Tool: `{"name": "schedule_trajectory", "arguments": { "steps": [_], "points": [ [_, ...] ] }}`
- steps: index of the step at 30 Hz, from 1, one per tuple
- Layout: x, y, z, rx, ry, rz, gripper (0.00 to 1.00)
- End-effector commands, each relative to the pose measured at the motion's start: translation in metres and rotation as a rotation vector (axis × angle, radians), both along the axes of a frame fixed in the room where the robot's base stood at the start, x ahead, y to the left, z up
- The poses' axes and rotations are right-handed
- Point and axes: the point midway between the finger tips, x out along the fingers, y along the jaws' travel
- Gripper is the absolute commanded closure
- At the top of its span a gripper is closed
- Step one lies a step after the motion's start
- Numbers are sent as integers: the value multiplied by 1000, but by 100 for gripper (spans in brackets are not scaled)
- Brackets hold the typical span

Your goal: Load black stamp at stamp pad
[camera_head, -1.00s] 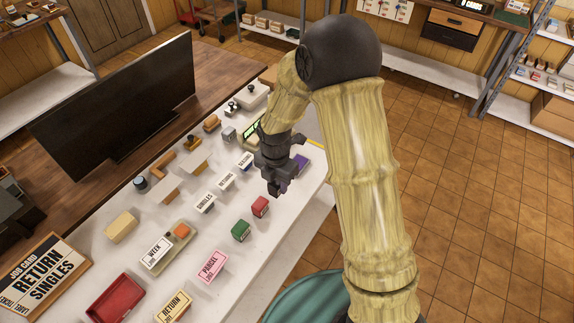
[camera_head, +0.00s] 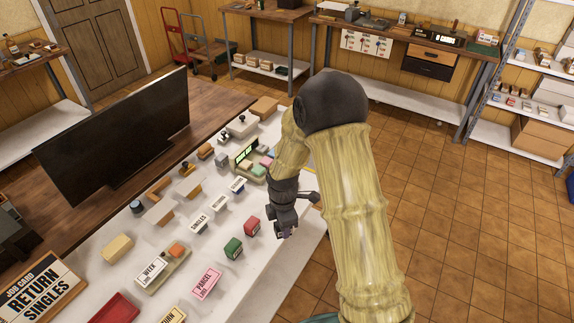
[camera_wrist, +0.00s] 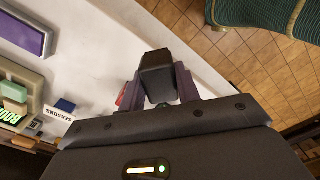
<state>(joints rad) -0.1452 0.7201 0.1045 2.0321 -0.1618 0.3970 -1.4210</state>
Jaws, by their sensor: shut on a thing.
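My gripper (camera_head: 284,232) hangs over the right edge of the white counter, pointing down. In the wrist view, its fingers (camera_wrist: 160,88) are shut on a dark block, the black stamp (camera_wrist: 158,72). The stamp is small and mostly hidden by the arm in the head view. A flat purple pad with a pale rim (camera_wrist: 27,32) lies on the counter at the upper left of the wrist view, apart from the stamp. It looks like a stamp pad. My arm hides it in the head view.
A teal rounded thing (camera_wrist: 262,14) is beyond the counter edge.

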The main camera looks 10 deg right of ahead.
Motion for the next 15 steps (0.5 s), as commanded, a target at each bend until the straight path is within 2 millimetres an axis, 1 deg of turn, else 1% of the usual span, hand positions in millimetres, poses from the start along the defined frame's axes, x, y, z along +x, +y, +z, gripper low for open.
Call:
{"name": "schedule_trajectory", "arguments": {
  "steps": [5,15],
  "points": [
    [3,-13,-15,0,4,-239,86],
    [8,-50,-53,-1,8,-913,86]
  ]
}}
